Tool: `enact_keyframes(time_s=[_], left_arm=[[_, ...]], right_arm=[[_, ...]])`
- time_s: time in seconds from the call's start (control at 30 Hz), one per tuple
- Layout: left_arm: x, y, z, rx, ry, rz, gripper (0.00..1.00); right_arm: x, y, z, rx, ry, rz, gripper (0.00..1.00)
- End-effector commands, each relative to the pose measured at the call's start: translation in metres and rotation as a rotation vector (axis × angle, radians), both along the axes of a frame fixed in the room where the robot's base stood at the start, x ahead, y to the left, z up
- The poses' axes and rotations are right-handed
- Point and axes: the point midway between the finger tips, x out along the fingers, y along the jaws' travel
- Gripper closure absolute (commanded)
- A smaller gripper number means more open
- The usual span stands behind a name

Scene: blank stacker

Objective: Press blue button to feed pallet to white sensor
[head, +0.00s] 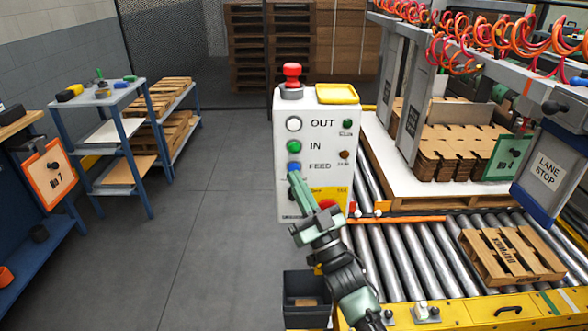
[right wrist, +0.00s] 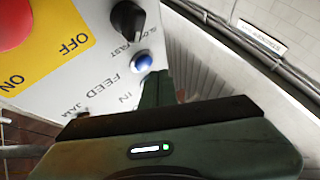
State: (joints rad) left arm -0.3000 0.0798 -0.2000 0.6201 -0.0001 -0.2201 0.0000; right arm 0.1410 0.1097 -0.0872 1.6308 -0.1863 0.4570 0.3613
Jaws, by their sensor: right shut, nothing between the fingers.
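The blue FEED button (head: 294,167) is on the front of a white control box (head: 288,204), below a green IN button and a white OUT button. My right gripper (head: 294,178) is shut and empty, its tips just below the blue button in the head view. In the right wrist view the blue button (right wrist: 141,62) sits right beside the fingertips (right wrist: 155,80); I cannot tell whether they touch it. A wooden pallet (head: 512,254) lies on the roller conveyor (head: 398,262) at the right. I cannot single out the white sensor with certainty. My left gripper is not in view.
A red mushroom button (head: 292,72) tops the box. A black knob (right wrist: 128,20) and a red button (right wrist: 12,22) are near the blue one. A dark bin (head: 305,300) stands below. Stacked brown blanks (head: 460,155) lie behind the conveyor.

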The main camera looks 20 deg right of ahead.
Motion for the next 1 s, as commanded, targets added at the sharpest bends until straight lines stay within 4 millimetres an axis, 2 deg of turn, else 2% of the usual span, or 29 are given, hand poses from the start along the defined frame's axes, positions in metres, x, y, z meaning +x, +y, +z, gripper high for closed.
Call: enact_keyframes(time_s=[0.27, 1.0], left_arm=[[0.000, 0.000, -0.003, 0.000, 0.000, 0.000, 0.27], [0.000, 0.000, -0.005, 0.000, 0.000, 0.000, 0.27]], right_arm=[[0.008, -0.002, 0.000, 0.000, 0.000, 0.000, 1.00], [0.012, -0.004, 0.000, 0.000, 0.000, 0.000, 1.00]])
